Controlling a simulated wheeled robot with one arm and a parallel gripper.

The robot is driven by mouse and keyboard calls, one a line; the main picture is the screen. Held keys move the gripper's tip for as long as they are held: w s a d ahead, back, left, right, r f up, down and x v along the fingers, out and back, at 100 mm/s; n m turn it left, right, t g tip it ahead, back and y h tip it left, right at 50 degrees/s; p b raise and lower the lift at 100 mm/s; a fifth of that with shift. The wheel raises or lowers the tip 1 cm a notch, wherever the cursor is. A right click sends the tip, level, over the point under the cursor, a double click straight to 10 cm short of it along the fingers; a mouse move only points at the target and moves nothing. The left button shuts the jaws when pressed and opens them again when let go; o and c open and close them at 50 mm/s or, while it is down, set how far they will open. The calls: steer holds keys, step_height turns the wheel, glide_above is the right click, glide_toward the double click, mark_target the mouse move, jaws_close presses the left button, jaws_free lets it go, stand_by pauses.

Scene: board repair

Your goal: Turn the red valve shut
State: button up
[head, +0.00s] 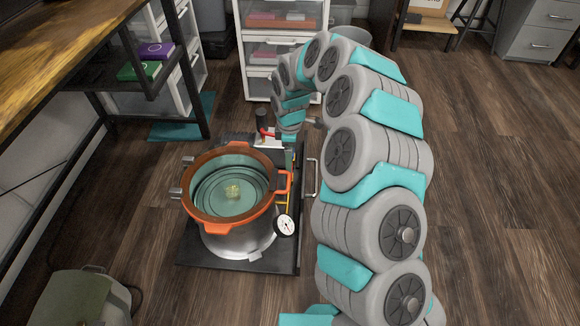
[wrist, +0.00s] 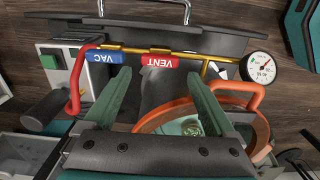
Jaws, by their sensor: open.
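The red valve handle (wrist: 170,62), marked VENT, shows upside down in the wrist view and lies roughly along a brass pipe (wrist: 215,57). A blue handle (wrist: 104,59), marked VAC, lies beside it on the left. My gripper (wrist: 158,75) is open, its two green fingers apart, with the red handle between the fingertips in the picture. I cannot tell whether they touch it. In the head view my arm's end is over the far side of the pot's base, and the red handle cannot be made out.
An orange-rimmed pot (head: 230,222) stands on a dark base plate (head: 205,262), with a dial gauge (head: 285,225) at its side. A red hose (wrist: 80,85) runs left of the handles. A metal bar handle (head: 312,178) edges the plate. The floor to the right is clear.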

step_height(320, 180, down, 6)
steer(key=shift+r, duration=0.1)
steer(key=c, duration=1.1)
